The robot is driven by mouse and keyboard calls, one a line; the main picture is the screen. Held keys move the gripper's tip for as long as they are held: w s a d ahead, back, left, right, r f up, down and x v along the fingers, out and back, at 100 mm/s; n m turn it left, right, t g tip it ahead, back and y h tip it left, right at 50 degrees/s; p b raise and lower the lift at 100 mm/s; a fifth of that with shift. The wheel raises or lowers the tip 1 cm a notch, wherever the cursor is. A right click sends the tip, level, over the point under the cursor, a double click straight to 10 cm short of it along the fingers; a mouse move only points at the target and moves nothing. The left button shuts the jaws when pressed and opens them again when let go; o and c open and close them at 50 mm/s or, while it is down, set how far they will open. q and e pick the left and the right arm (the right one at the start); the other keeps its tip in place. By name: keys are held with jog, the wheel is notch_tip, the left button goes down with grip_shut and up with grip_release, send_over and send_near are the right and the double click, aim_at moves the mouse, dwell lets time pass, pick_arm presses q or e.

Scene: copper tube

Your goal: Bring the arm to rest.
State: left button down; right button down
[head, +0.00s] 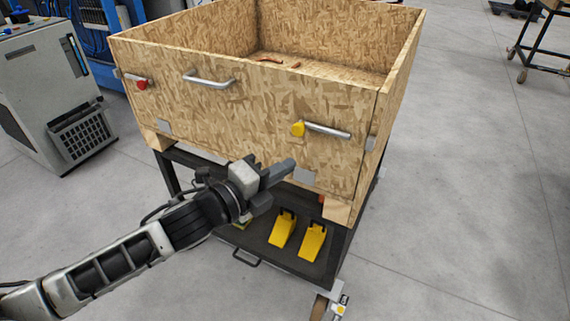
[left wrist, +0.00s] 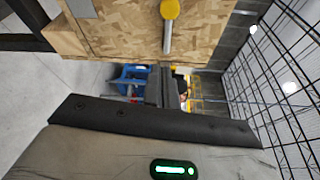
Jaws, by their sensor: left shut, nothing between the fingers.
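My left gripper (head: 282,172) is shut and empty. It is in front of the lower front wall of a wooden crate (head: 230,122), and in the head view its fingers overlap the crate's bottom edge. Whether it touches the crate I cannot tell. My left arm comes in from the lower left. In the left wrist view the shut fingers (left wrist: 166,88) point toward the crate panel (left wrist: 120,28), with a yellow-ended metal handle (left wrist: 168,28) beyond them. My right gripper is not in view. Copper-coloured pieces (head: 270,60) lie inside the crate.
The crate stands on a dark wheeled cart (head: 345,245). Yellow wedge-shaped blocks (head: 283,229) sit on its lower shelf. A grey cabinet (head: 50,90) stands at the left. A wheeled frame (head: 545,40) is at the upper right. The floor (head: 470,190) at the right is clear.

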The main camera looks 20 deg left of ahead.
pick_arm(q)
jog(key=shift+f, duration=0.1)
jog(key=s+d+f+n+g+y, duration=0.3)
jog(key=s+f+n, duration=1.3)
jog(key=n, duration=0.7)
notch_tip(320, 180, down, 3)
jog(key=shift+f+g+y, duration=0.1)
jog(key=shift+g+y, duration=0.6)
jog(key=shift+g, duration=0.2)
jog(key=shift+s, duration=0.1)
